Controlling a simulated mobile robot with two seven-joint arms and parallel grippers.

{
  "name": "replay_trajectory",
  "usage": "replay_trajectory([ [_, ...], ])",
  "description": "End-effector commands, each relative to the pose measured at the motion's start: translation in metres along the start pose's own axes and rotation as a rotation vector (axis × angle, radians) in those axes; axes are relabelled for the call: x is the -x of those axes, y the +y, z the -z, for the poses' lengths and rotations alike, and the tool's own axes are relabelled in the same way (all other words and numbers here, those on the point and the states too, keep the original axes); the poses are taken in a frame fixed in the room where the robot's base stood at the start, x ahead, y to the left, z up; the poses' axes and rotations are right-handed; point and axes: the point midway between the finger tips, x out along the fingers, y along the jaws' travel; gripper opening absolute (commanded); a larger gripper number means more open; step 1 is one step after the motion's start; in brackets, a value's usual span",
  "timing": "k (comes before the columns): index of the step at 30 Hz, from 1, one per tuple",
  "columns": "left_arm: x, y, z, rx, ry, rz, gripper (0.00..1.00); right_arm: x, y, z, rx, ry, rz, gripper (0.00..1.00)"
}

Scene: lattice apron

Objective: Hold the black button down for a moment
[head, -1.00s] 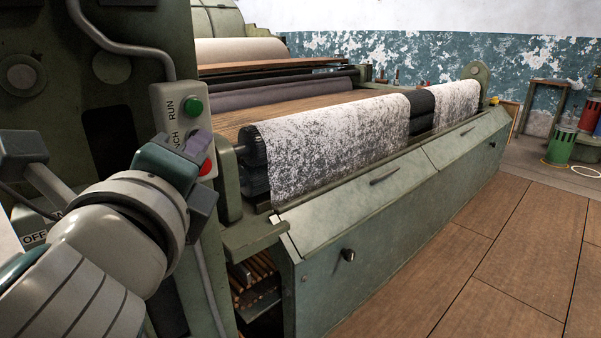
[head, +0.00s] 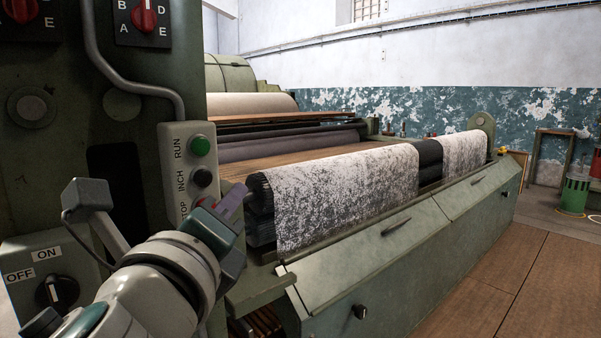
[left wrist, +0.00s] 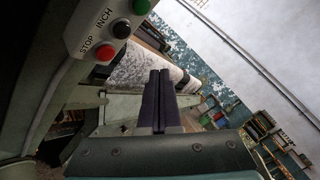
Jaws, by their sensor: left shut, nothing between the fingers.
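The black button (head: 203,177), labelled INCH, sits on a pale control box (head: 172,160) between the green RUN button (head: 200,145) and the red STOP button. My left gripper (head: 236,190) is shut and empty, in front of and just right of the box's lower part, apart from the black button. It partly hides the STOP end of the box in the head view. In the left wrist view the black button (left wrist: 122,29) is at the upper left, with the red button (left wrist: 104,52) below it. The shut fingers (left wrist: 158,100) are right of and below the box. My right gripper is out of view.
The loom roll with speckled cloth (head: 340,195) lies right of the box. A rotary ON/OFF switch (head: 57,292) is at lower left. Red dials (head: 145,15) are above. Wooden floor (head: 480,290) is open at the right.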

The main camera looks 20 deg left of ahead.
Motion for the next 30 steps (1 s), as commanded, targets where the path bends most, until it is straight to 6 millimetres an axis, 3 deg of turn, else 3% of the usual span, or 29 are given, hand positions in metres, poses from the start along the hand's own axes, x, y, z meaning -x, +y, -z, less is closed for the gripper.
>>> replay_trajectory([
  [12, -0.039, 0.027, -0.028, -0.002, -0.001, 0.001, 0.0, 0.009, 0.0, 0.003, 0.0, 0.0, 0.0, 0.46],
  [30, -0.046, 0.034, -0.034, 0.001, 0.0, 0.0, 0.0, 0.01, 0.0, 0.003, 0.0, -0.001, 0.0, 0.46],
])
